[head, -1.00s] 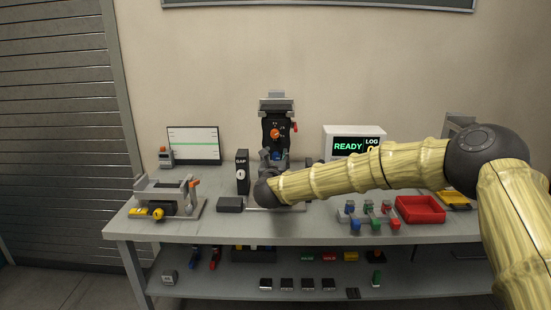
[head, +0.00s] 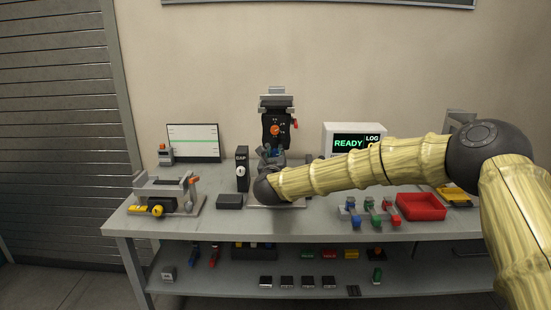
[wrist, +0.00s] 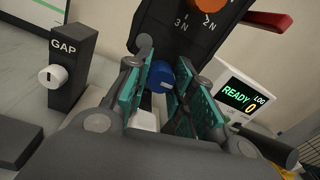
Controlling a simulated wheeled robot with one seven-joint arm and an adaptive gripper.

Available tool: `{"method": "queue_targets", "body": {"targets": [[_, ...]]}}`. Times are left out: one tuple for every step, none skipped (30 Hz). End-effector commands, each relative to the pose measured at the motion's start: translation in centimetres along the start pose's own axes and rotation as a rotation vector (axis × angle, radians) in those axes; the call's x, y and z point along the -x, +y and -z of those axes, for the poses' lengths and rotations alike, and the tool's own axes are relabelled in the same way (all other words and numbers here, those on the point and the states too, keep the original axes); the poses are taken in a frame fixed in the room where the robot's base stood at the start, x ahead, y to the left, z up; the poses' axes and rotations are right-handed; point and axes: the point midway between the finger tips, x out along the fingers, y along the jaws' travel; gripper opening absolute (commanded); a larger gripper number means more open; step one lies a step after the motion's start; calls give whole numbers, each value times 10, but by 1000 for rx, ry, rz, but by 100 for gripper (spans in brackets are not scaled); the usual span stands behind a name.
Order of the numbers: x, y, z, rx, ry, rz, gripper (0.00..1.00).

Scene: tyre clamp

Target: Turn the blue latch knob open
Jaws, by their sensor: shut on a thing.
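The blue latch knob (wrist: 160,76) sits low on the black tyre clamp (wrist: 180,40), between the teal pads of my gripper (wrist: 165,88) in the wrist view. My gripper is shut on the knob and appears tilted relative to the clamp. In the head view the black clamp (head: 277,128) stands upright at the back middle of the bench, and my gripper (head: 272,154) is in front of its lower part. There the knob is mostly hidden by my gripper; how far it is turned cannot be told.
The black GAP block (head: 242,170) stands close on the left, with a dark box (head: 229,202) before it. The READY display (head: 352,140) is at the right behind my arm. A red tray (head: 421,207) and several coloured-ended parts (head: 370,212) lie front right.

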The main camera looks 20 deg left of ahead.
Motion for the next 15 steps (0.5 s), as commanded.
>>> {"method": "queue_targets", "body": {"targets": [[0, 0, 0, 6, 0, 0, 1], [0, 0, 0, 7, 0, 0, 1], [0, 0, 0, 7, 0, 0, 1], [0, 0, 0, 7, 0, 0, 1], [0, 0, 0, 7, 0, 0, 1], [0, 0, 0, 7, 0, 0, 1], [0, 0, 0, 7, 0, 0, 1], [0, 0, 0, 7, 0, 0, 1], [0, 0, 0, 6, 0, 0, 28], [0, 0, 0, 6, 0, 0, 33], [0, 0, 0, 6, 0, 0, 39], [0, 0, 0, 6, -1, 0, 46], [0, 0, 0, 6, -1, 0, 48], [0, 0, 0, 6, -1, 0, 48], [0, 0, 0, 6, 0, 0, 48]]}}
